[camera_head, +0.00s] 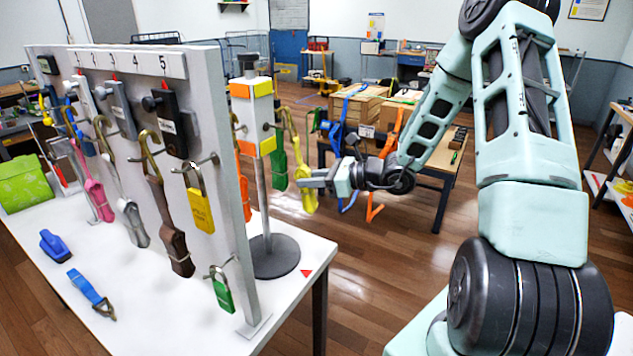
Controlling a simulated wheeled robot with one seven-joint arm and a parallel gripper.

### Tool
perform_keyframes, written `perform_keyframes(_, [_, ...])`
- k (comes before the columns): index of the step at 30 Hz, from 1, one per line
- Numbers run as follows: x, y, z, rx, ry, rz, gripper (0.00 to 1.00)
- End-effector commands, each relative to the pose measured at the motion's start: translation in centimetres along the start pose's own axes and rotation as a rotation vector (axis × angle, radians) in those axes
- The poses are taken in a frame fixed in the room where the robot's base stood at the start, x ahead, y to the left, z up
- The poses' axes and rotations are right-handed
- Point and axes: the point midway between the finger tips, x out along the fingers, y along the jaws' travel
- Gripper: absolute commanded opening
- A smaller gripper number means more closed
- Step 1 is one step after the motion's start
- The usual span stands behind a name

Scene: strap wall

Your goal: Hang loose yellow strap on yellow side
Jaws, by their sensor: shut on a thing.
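The loose yellow strap (308,195) is in my gripper (312,182), right of the post stand. Its brass hook (290,122) points up close to the peg (270,126) on the stand's right face. I cannot tell if the hook is on the peg or only beside it. The stand's head (262,112) has yellow bands on its right face (264,88) and orange bands on its left face (240,91). An orange strap (245,180) hangs at the left face, partly hidden by the panel.
A grey panel (222,100) with numbered hooks, locks and several straps stands on the white table (200,320), left of the stand. A blue strap (90,292) lies on the table. Behind my gripper is a wooden bench (362,108) with blue and orange straps.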

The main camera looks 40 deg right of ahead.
Motion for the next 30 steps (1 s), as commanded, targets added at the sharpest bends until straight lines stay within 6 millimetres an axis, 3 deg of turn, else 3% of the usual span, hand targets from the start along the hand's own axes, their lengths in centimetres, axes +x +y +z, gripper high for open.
perform_keyframes(13, [2.2, -0.5, -0.5, -0.002, -0.001, 0.001, 0.0])
perform_keyframes(30, [2.5, -0.6, -0.8, 0.0, -0.001, 0.0, 0.0])
